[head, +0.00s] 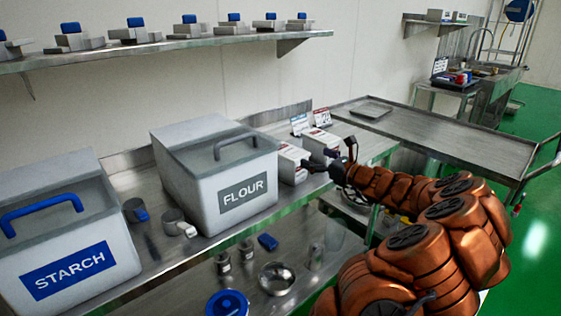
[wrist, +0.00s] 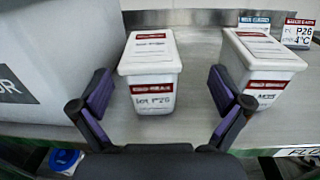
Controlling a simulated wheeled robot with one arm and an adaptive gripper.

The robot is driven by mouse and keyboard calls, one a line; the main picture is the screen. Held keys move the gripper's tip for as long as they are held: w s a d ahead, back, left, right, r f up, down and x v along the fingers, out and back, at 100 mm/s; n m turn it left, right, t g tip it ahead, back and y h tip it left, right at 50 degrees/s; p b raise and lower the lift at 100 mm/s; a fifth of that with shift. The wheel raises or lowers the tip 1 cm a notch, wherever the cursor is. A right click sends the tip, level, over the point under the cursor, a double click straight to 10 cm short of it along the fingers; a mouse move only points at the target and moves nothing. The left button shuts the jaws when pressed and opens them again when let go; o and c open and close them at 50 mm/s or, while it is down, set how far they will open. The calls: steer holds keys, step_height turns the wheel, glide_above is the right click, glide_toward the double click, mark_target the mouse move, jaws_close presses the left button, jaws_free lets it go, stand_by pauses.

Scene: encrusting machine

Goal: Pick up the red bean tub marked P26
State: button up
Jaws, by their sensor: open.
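Two white lidded tubs with red labels stand side by side on the steel bench. The left tub (wrist: 151,85) has front lettering that reads like "P26"; it also shows in the head view (head: 291,165), beside the flour bin. The right tub (wrist: 262,70) has different lettering, too blurred to read surely; it also shows in the head view (head: 318,146). My gripper (wrist: 160,88) is open and empty, its fingers spread on either side of the left tub's near face in the wrist view. In the head view my gripper (head: 330,172) is at the tubs' near side.
A large flour bin (head: 205,190) stands close left of the tubs. A red-headed card (wrist: 298,33) reading "P26 4°C" and a blue-headed card (wrist: 255,22) stand behind the right tub. A starch bin (head: 65,250) is farther left.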

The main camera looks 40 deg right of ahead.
mark_target(293, 152)
steer(key=shift+y, duration=0.3)
steer(key=w, duration=0.2)
steer(key=w+a, duration=0.1)
steer(key=w, duration=0.2)
steer(key=w+f, duration=0.1)
steer(key=w, duration=0.1)
steer(key=shift+w+a, duration=0.25)
steer(key=shift+a, duration=0.1)
steer(key=shift+w+p, duration=0.3)
steer(key=shift+w, duration=0.15)
steer(key=shift+c, duration=0.4)
steer(key=c, duration=1.5)
steer(key=shift+c, duration=0.5)
steer(key=shift+r, duration=0.15)
